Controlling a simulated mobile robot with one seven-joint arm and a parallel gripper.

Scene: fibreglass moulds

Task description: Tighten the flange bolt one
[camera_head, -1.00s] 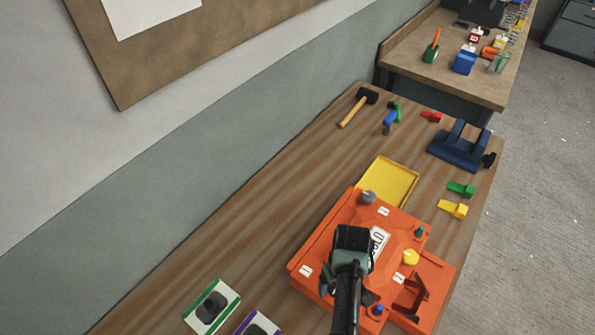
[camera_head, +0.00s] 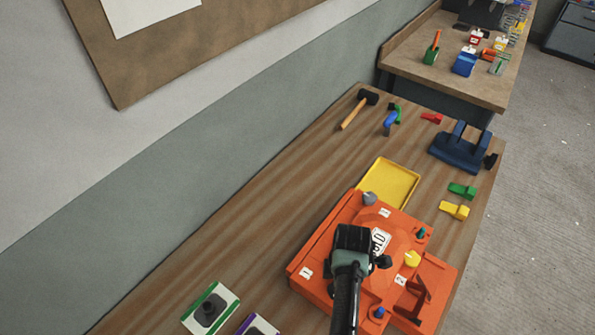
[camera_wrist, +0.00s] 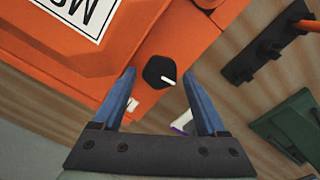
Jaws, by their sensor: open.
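The orange mould (camera_head: 340,215) lies on the wooden bench, with a white text plate (camera_head: 381,241) on top. In the wrist view, a black bolt head (camera_wrist: 156,71) with a white line sits at the mould's corner. My gripper (camera_wrist: 159,76) is open, with one blue finger on each side of that bolt head in the picture. I cannot tell whether the fingers touch it. In the head view my dark wrist (camera_head: 352,240) covers part of the mould and hides the fingertips. A label "1" (camera_head: 306,272) shows on the mould's left corner.
Coloured knobs stand on the mould: grey (camera_head: 370,199), yellow (camera_head: 412,258) and blue (camera_head: 379,312). A yellow tray (camera_head: 388,182) lies behind it. A hammer (camera_head: 359,109), clamps and a blue stand (camera_head: 457,150) are farther back. The bench left of the mould is mostly bare.

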